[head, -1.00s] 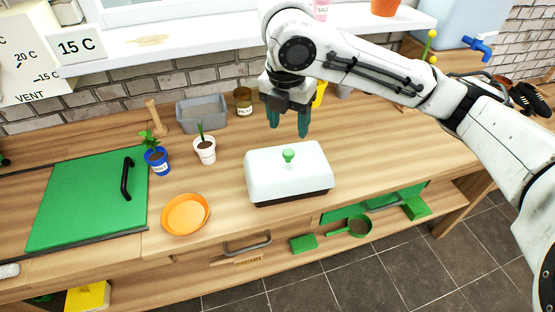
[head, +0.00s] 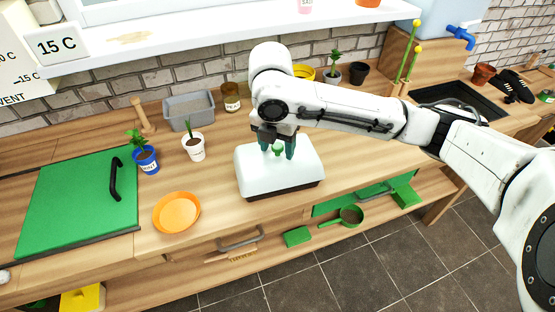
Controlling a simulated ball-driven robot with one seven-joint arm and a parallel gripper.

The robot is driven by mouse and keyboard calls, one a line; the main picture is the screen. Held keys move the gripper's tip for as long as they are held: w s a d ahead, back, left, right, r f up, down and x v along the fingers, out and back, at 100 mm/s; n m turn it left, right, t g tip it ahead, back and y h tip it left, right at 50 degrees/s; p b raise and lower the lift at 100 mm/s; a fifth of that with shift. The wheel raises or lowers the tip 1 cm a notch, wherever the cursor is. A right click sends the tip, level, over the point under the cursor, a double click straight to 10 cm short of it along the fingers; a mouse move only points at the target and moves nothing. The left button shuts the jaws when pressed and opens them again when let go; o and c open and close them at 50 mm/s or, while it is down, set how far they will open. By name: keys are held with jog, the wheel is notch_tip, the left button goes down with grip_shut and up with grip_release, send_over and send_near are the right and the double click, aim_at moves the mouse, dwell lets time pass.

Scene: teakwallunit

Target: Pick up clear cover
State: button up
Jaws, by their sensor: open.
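The clear cover (head: 258,178) is a pale, see-through box lid with a green knob (head: 278,150) on top. It sits on a dark tray base (head: 290,190) in the middle of the wooden counter. My gripper (head: 277,150) is directly above the cover, pointing down. Its two green fingers are open, one on each side of the knob. Whether they touch the knob or the cover top cannot be told.
An orange dish (head: 177,213), a blue potted plant (head: 145,158) and a white potted plant (head: 193,147) stand to the left. A grey bin (head: 189,109) and a brown jar (head: 231,97) are behind. A white shelf (head: 200,42) overhangs the back. Counter right of the cover is clear.

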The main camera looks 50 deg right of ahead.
grip_shut()
dwell(0.4)
jog(key=shift+r, duration=0.2)
